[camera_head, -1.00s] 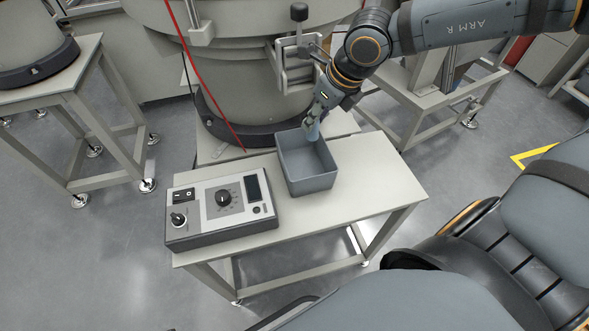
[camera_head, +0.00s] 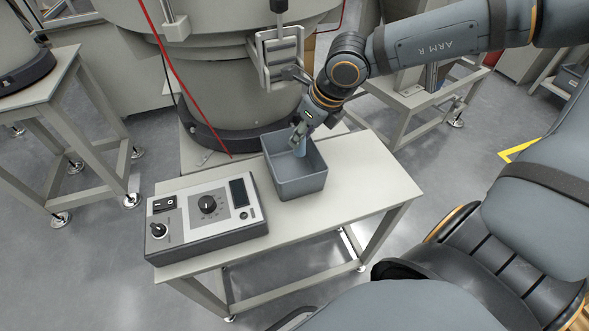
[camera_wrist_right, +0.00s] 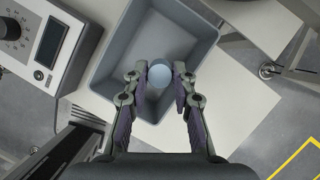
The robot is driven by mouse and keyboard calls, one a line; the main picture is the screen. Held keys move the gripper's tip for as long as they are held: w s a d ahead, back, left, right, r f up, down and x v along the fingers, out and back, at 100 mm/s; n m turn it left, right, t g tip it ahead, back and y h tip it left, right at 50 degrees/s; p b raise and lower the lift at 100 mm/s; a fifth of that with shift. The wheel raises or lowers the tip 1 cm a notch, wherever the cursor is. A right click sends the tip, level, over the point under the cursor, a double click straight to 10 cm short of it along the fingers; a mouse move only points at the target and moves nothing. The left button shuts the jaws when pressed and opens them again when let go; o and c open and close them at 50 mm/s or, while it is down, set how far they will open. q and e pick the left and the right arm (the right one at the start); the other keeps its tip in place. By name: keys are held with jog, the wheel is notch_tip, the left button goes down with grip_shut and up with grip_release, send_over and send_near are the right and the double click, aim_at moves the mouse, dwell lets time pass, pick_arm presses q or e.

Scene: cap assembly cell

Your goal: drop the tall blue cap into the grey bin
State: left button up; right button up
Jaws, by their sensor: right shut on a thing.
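The grey bin (camera_head: 300,186) stands on the small table beside the control box, and it also shows in the right wrist view (camera_wrist_right: 112,38). My right gripper (camera_head: 299,136) is over the bin, pointing down. It is shut on the tall blue cap (camera_head: 300,148), whose lower part reaches down into the bin's opening. In the right wrist view the round top of the cap (camera_wrist_right: 159,75) sits between the two fingertips, with the bin's floor and walls around it. The cap's lower end is hidden. My left gripper is not in view.
A control box (camera_head: 206,219) with a dial, switch and display sits left of the bin on the pale table (camera_head: 370,178). A large round feeder (camera_head: 215,75) with a metal chute (camera_head: 280,58) stands behind. The table's right part is clear.

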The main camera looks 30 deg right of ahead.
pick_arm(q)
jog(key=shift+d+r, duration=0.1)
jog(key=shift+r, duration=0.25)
pick_arm(e)
jog(key=shift+f, duration=0.15)
jog(key=o, duration=0.8)
notch_tip(320, 180, up, 10)
jog(key=shift+r, duration=0.1)
dwell(0.3)
